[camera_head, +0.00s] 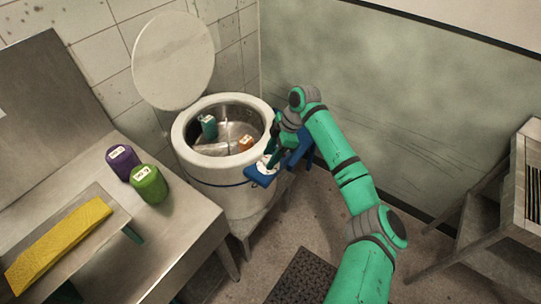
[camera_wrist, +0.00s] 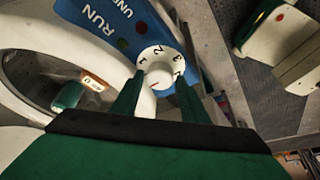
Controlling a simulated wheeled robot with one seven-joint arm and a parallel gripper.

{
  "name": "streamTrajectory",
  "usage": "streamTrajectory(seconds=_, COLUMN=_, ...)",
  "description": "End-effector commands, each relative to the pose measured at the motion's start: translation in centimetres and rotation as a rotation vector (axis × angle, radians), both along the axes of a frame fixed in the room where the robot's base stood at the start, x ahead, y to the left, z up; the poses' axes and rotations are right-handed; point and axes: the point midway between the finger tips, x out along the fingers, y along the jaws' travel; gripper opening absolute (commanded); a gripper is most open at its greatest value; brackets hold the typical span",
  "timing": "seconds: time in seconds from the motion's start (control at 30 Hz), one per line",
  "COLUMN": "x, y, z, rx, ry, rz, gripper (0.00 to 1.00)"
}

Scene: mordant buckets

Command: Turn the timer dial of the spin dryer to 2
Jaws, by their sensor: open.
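The spin dryer (camera_head: 185,140) is a white round drum with its round lid (camera_head: 173,62) raised, standing in the back corner. Its blue control panel (camera_head: 261,174) is on the front right and reads RUN in the wrist view (camera_wrist: 105,22). The white timer dial (camera_wrist: 160,68) has a raised round knob and the numbers 1, 2 and 3 around it. My gripper (camera_wrist: 160,85) is open, with one finger on each side of the dial's knob. I cannot tell whether the fingers touch it. In the head view my arm partly hides the panel and dial.
A metal table (camera_head: 190,245) at left holds a purple canister (camera_head: 122,162), a green canister (camera_head: 150,184) and a yellow cloth (camera_head: 58,248). A rack (camera_head: 485,215) stands at right.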

Motion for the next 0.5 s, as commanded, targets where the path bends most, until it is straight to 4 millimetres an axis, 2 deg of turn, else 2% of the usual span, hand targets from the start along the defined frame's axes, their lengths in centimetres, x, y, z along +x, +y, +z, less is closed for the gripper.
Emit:
streamTrajectory(seconds=0.2, x=0.01, y=0.01, z=-0.01, rx=0.0, ry=0.0, rz=0.0, gripper=0.38)
streamTrajectory(seconds=0.3, x=0.01, y=0.01, z=-0.01, rx=0.0, ry=0.0, rz=0.0, gripper=0.14)
streamTrajectory(seconds=0.33, x=0.0, y=0.01, z=0.0, rx=0.0, ry=0.0, rz=0.0, gripper=0.11)
streamTrajectory(seconds=0.5, x=-0.01, y=0.02, z=0.01, rx=0.0, ry=0.0, rz=-0.003, gripper=0.11)
